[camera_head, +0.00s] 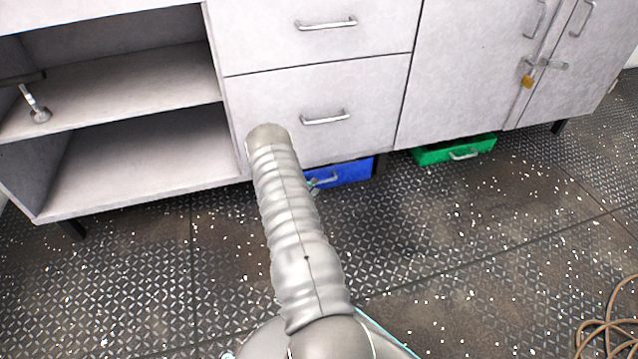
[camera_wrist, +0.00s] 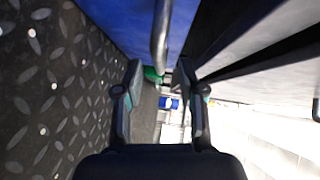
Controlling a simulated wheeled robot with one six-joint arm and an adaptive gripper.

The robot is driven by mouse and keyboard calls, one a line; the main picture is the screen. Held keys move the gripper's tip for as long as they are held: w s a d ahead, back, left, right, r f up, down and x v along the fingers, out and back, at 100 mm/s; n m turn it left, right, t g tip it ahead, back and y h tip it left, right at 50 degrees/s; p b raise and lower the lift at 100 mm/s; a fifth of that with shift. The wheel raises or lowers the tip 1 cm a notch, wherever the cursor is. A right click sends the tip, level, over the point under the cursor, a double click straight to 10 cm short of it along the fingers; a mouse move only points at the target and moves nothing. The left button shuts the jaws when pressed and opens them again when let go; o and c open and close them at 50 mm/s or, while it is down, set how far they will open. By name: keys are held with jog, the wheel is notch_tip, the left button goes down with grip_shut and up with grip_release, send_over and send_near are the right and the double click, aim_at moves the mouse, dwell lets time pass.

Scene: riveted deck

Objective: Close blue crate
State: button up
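The blue crate (camera_head: 350,174) sits low under the drawer cabinet, its front with a handle showing in the head view. My arm covers its left part. In the wrist view its blue front (camera_wrist: 120,22) fills the top, and its grey bar handle (camera_wrist: 161,35) runs down toward the gap between my fingertips. My gripper (camera_wrist: 158,70) is open, fingers well apart, close to the crate front. I cannot tell whether the fingers touch the handle. In the head view the gripper is mostly hidden behind my arm, with a bit showing at the crate's handle.
A green crate (camera_head: 455,150) with a handle sits under the cabinet to the right. The white cabinet (camera_head: 310,90) has drawers above, open shelves at left and a padlocked door (camera_head: 528,80) at right. A coiled hose (camera_head: 610,330) lies lower right. The patterned floor in front is mostly clear.

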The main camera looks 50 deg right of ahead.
jog(key=v, duration=0.7)
jog(key=shift+a, duration=0.2)
jog(key=shift+s, duration=0.1)
